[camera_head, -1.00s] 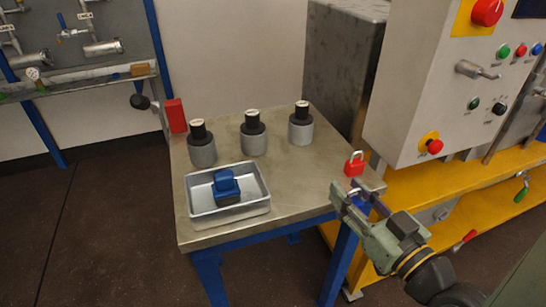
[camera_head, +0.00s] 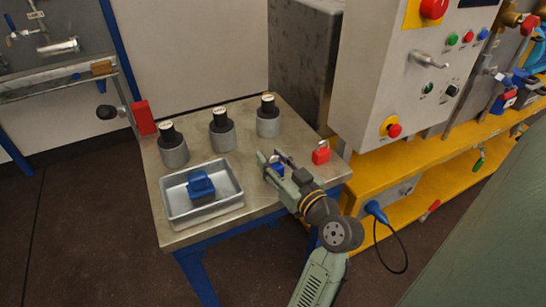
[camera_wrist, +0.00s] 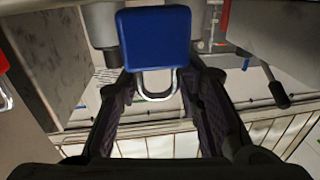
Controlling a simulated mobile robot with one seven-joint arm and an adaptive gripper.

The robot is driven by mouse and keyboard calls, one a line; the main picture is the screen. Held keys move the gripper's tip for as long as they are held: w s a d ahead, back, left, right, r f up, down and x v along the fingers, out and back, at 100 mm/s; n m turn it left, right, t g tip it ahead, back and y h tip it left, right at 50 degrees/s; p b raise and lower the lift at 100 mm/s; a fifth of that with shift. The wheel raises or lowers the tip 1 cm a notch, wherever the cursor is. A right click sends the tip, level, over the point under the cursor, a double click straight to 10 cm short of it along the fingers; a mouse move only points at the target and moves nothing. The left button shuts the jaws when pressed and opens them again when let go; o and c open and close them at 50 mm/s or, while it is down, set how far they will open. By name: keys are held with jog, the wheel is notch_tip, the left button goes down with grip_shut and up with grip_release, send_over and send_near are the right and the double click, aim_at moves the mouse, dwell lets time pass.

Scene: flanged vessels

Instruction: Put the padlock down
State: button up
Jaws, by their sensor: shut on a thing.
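A blue padlock (camera_wrist: 153,38) with a silver shackle is held by my gripper (camera_wrist: 156,88). In the wrist view its body lies beyond the fingertips and the shackle lies between the fingers. In the head view my gripper (camera_head: 271,157) is over the right part of the metal table (camera_head: 255,187), and only a small blue part of the padlock (camera_head: 278,169) shows beside the fingers. I cannot tell how far the padlock is above the table. A red padlock (camera_head: 321,154) stands on the table just right of my gripper.
A metal tray (camera_head: 233,197) with a blue object (camera_head: 200,184) in it is at the table's front left. Several grey cylinders with black tops (camera_head: 221,131) stand behind. A grey control box (camera_head: 395,75) rises at the right. Bare tabletop lies between tray and gripper.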

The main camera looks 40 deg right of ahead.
jog(key=shift+f+b, duration=0.3)
jog(key=shift+b, duration=0.05)
jog(key=shift+c, duration=0.2)
jog(key=o, duration=1.3)
jog(key=shift+r, duration=0.1)
jog(key=shift+c, duration=0.2)
jog(key=shift+r+p, duration=0.15)
jog(key=shift+p, duration=0.2)
jog(key=shift+s, duration=0.3)
jog(key=s+a+b, duration=0.1)
jog(key=s+b, duration=0.2)
jog(key=s, duration=0.8)
jog(key=shift+s+a, duration=0.2)
jog(key=shift+a, duration=0.05)
